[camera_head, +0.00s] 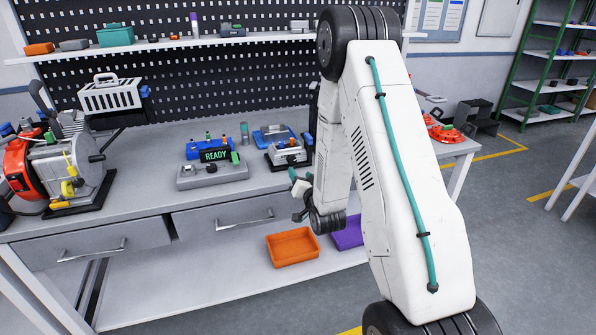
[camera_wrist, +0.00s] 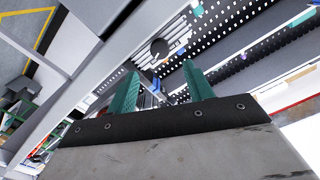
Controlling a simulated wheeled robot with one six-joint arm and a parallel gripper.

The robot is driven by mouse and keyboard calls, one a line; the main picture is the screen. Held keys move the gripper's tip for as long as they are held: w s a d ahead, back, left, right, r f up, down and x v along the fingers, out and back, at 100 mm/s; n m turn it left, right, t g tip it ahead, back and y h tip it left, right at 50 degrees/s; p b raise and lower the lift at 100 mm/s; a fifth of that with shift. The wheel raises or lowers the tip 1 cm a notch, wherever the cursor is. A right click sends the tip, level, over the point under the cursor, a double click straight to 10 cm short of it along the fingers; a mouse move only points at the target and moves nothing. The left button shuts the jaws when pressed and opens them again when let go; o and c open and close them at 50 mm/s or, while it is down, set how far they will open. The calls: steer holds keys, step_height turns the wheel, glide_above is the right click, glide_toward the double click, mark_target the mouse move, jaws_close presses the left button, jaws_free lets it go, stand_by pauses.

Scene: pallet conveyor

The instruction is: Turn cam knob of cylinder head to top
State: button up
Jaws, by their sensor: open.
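A silver block on a dark base (camera_head: 287,153), which looks like the cylinder head, sits on the grey workbench left of my arm. My gripper (camera_head: 300,184) is at the bench's front edge, in front of the block and partly hidden by my arm. In the wrist view my gripper (camera_wrist: 162,88) has two teal fingers spread apart with nothing between them.
A red and grey engine (camera_head: 60,165) stands at the bench's left. An orange bin (camera_head: 293,247) and a purple bin (camera_head: 348,235) lie on the lower shelf.

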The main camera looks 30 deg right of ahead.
mark_target(293, 162)
steer(key=shift+s+a, duration=0.1)
steer(key=shift+s, duration=0.1)
steer(key=w+n, duration=0.2)
steer(key=w+d+n, duration=0.1)
steer(key=w+n, duration=0.1)
steer(key=w, duration=0.1)
steer(key=w+d+n, duration=0.1)
steer(key=w, duration=0.2)
steer(key=shift+w+d+f+n, duration=0.1)
steer(key=shift+d+f+n, duration=0.1)
steer(key=shift+n, duration=0.2)
steer(key=c, duration=1)
